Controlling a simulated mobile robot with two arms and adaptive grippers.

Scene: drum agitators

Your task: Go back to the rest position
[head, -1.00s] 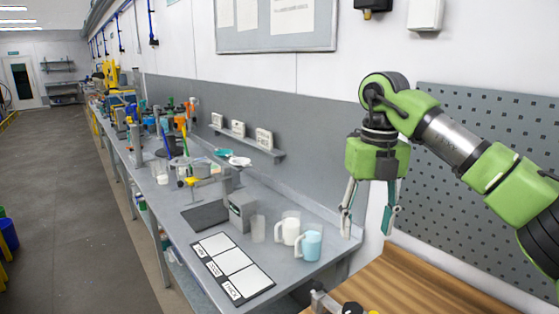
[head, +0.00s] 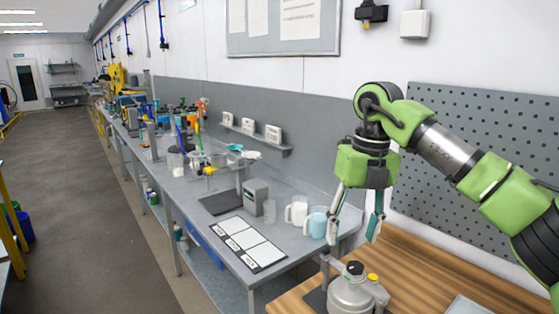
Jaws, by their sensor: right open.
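My right gripper (head: 354,228) hangs from the green arm on the right side of the head view. Its two fingers point down and stand apart, with nothing between them. The fingers are clear of the vessel. My left gripper is not in view.
The grey bench (head: 187,190) runs along the wall with a white mug (head: 297,211), a light blue mug (head: 317,224), a sorting mat (head: 262,256) and a grey box (head: 256,196). A pegboard (head: 480,150) is behind my right arm. The floor at left is open.

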